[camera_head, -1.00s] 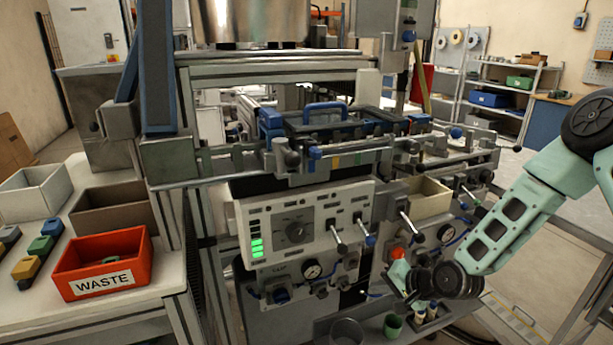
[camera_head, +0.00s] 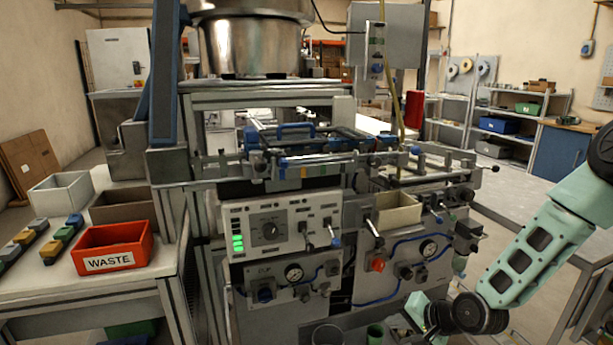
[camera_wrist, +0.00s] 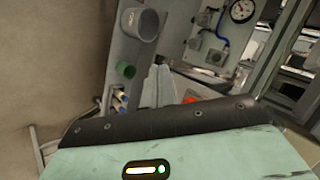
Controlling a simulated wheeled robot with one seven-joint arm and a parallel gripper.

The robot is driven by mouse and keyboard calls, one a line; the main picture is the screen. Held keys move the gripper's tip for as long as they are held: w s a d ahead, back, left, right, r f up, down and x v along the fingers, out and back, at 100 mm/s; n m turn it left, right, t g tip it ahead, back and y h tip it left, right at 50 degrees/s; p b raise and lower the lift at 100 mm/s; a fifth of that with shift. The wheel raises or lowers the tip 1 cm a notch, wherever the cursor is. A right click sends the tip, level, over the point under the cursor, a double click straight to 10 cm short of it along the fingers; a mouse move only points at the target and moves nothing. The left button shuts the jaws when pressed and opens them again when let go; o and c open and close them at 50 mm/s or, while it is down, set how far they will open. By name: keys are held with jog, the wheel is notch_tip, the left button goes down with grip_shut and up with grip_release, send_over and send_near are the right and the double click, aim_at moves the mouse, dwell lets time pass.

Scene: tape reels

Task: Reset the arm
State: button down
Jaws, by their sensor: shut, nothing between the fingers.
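My arm (camera_head: 538,246) reaches in from the right in the head view, its pale green link sloping down to the dark wrist joint. My gripper (camera_head: 416,308) is low in front of the tape machine, partly hidden by the wrist. In the wrist view the grey fingers of my gripper (camera_wrist: 158,82) are together and empty. The machine's control panel (camera_head: 284,232) has green lights, and a red knob (camera_head: 377,265) sits up and left of my gripper.
A grey cup (camera_wrist: 140,25) and a green cup (camera_wrist: 125,70) are on a ledge near the fingers. A red waste bin (camera_head: 112,247) stands on the left table. An open cream box (camera_head: 397,216) sits on the machine. Shelves (camera_head: 506,125) are at the back right.

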jog(key=s+a+r+n+g+h+p, duration=0.2)
jog(key=s+r+n, duration=0.5)
jog(key=s+r, duration=0.6)
jog(key=s+a+r+n+g+h+p, duration=0.3)
jog(key=s+r+n, duration=0.4)
jog(key=s+r, duration=0.7)
jog(key=s+a+g, duration=0.1)
jog(key=s+g, duration=0.1)
jog(key=s, duration=0.2)
jog(key=shift+a+r+h, duration=0.15)
jog(key=shift+a+h, duration=0.15)
jog(key=shift+a, duration=0.05)
jog(key=shift+s, duration=0.1)
